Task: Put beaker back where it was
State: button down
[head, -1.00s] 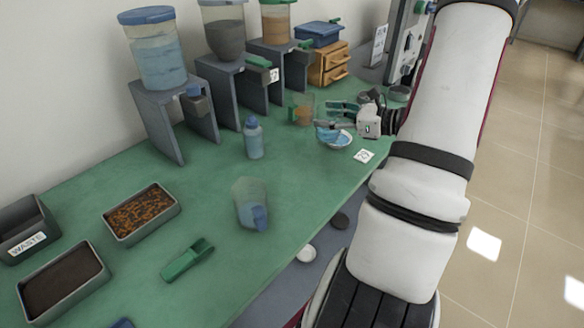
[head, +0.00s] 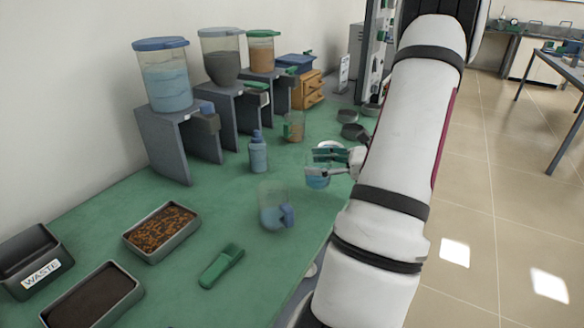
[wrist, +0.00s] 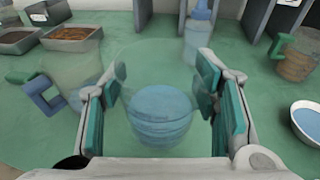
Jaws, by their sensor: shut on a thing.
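The beaker (head: 317,179) is clear, with light blue contents. In the head view it is held upright near the table's right edge. In the wrist view the beaker (wrist: 150,112) stands between the two green-padded fingers. My gripper (head: 318,163) is shut on it, and its fingers show on both sides in the wrist view (wrist: 160,100). I cannot tell whether the beaker's base touches the table. A white bowl with blue contents (wrist: 309,124) is to the right in the wrist view. In the head view the bowl (head: 330,146) is partly hidden behind my gripper.
A blue-handled jug (head: 272,212) and a blue bottle (head: 258,154) stand close by on the green table (head: 215,215). A green-handled jug (head: 294,128) stands farther back. Dispensers (head: 165,85) line the wall. A green scoop (head: 221,266) and trays (head: 160,232) lie at front left.

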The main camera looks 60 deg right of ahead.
jog(key=shift+w+d+f+b, duration=0.25)
jog(key=shift+w+d+f, duration=0.4)
jog(key=shift+w, duration=0.9)
jog(key=shift+w+d+f+b, duration=0.3)
jog(key=shift+w+f, duration=0.5)
jog(key=shift+w, duration=0.75)
jog(key=shift+w+d+f+b, duration=0.2)
jog(key=shift+w+d+f, duration=0.45)
jog(key=shift+w, duration=0.9)
jog(key=shift+a+f, duration=0.1)
jog(key=shift+a, duration=0.05)
jog(key=shift+f, duration=0.15)
jog(key=c, duration=0.6)
grip_release()
